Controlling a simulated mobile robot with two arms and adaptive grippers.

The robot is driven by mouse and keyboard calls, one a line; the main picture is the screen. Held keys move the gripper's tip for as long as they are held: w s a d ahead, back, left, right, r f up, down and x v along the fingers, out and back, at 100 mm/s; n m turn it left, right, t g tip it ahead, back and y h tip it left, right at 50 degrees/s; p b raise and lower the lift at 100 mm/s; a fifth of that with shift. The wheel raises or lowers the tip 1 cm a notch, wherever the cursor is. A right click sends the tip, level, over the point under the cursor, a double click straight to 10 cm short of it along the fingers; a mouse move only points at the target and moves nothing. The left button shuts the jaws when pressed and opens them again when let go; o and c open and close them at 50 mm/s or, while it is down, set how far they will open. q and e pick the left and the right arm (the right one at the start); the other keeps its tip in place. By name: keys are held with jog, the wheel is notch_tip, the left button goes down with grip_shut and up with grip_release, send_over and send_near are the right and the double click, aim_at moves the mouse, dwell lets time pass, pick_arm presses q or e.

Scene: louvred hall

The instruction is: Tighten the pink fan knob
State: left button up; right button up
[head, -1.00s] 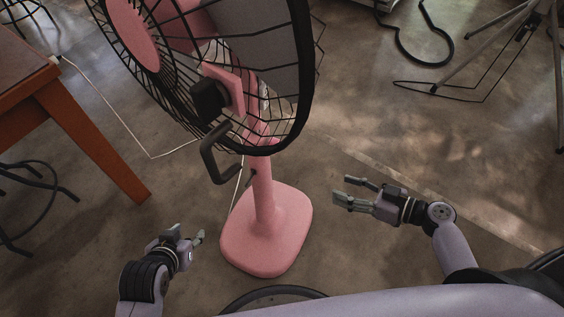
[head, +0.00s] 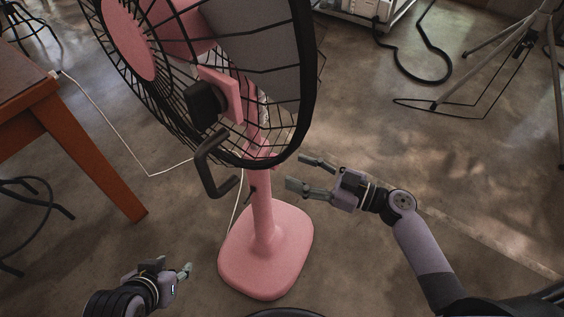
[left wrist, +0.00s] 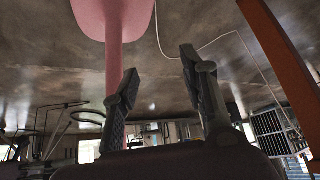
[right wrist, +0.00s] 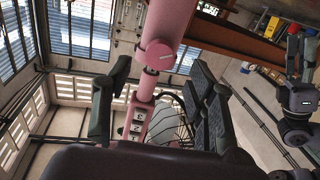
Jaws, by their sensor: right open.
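The pink fan stands upright on its pink base (head: 266,252), with a black wire cage above. In the right wrist view, the round pink knob (right wrist: 160,55) sits on the fan's pole collar and lies between my finger lines, beyond the fingertips. My left gripper (head: 184,272) is open and empty, low and left of the base. The left wrist view shows the pink pole (left wrist: 113,55) beyond its fingers.
A brown wooden table (head: 75,130) stands at the left, with a dark metal stool (head: 30,205) below it. A white cable (head: 120,140) runs along the floor behind the fan. A tripod (head: 520,40) stands at the upper right. The floor right of the fan is mostly clear.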

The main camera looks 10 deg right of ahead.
aim_at(278, 164)
pick_arm(q)
jog(key=shift+s+a+f+g, duration=0.25)
jog(key=shift+s+g, duration=0.15)
jog(key=shift+s, duration=0.25)
jog(key=shift+s+a+f+g, duration=0.2)
jog(key=shift+s+g, duration=0.2)
jog(key=shift+s, duration=0.25)
pick_arm(e)
jog(key=shift+x, duration=2.7)
jog(key=shift+c, duration=0.5)
jog(key=c, duration=1)
